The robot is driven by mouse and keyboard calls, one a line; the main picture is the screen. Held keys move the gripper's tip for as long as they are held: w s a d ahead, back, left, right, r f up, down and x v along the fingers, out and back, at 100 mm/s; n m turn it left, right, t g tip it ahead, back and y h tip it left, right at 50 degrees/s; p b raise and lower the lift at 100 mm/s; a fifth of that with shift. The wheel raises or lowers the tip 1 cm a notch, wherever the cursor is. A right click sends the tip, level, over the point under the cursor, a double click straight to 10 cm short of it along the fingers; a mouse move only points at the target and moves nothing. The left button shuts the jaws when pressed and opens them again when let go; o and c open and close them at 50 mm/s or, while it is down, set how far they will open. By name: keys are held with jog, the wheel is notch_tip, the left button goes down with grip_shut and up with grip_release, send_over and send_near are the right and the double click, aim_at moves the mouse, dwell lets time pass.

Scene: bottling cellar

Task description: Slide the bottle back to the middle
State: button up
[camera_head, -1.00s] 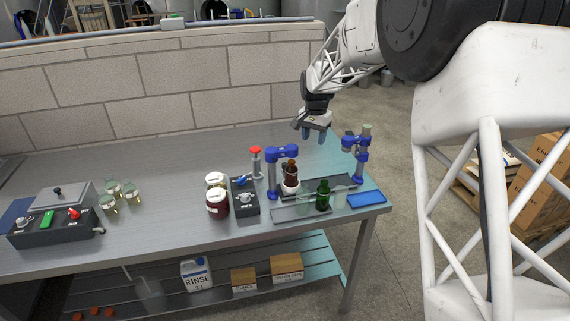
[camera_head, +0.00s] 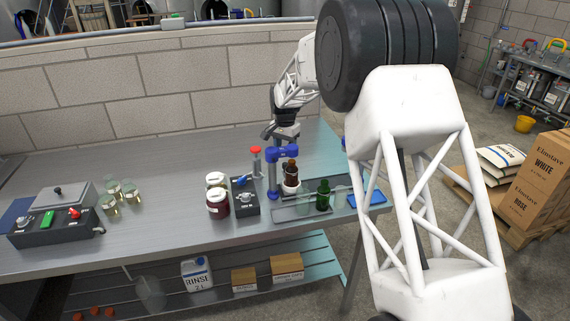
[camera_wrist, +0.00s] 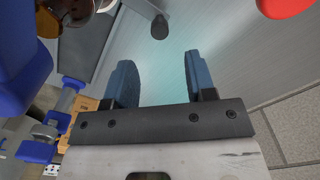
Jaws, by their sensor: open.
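A brown bottle (camera_head: 291,174) stands upright on a white round base beside a blue clamp device (camera_head: 274,170), on a dark tray (camera_head: 320,187). A green bottle (camera_head: 323,195) stands upright in front of it, among clear glasses. My gripper (camera_head: 284,134) is above the far side of the table, behind the blue device, apart from both bottles; its fingertips are partly hidden there. In the wrist view my gripper (camera_wrist: 157,82) is open, with nothing between the two blue fingers. A brown round shape at the upper left of that view may be the brown bottle.
A red-topped stand (camera_head: 256,160), a dark box with a blue lever (camera_head: 243,195) and jars (camera_head: 217,204) stand left of the tray. A blue pad (camera_head: 368,198) lies at the right end. A brick wall (camera_head: 150,110) rises behind; the table's middle is clear.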

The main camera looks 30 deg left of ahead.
aim_at(285, 163)
jog(key=shift+f, duration=3.9)
jog(key=shift+c, duration=0.5)
grip_shut()
